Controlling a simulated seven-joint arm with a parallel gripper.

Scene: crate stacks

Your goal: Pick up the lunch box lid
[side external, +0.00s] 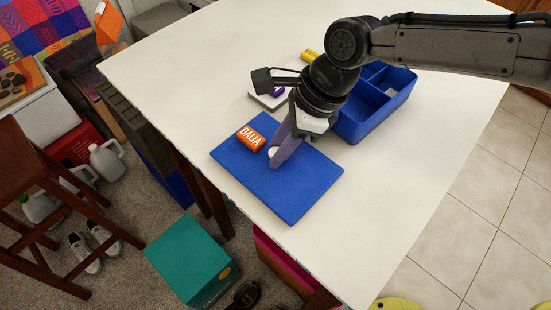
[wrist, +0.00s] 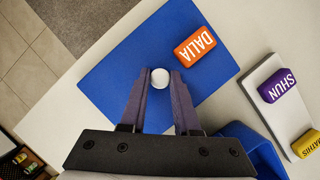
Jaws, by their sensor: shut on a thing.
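The lunch box lid (side external: 300,195) is a flat blue rectangle that looks to lie on the white table; it also shows in the wrist view (wrist: 115,75). A white round knob (wrist: 160,77) stands at about its middle. My gripper (side external: 273,158) points down over the lid, with its purple fingers on either side of the knob, shut on it; the fingers also show in the wrist view (wrist: 160,85). The blue lunch box (side external: 350,127) with compartments stands behind and right of the lid, partly hidden by my arm.
An orange block marked DALIA (side external: 251,138) is at the lid's left edge, close to my fingers. A pale flat board (wrist: 290,114) carries a purple block marked SHUN (wrist: 278,86) and a yellow block (wrist: 306,143). The table's front edge is near the lid; the table's right side is clear.

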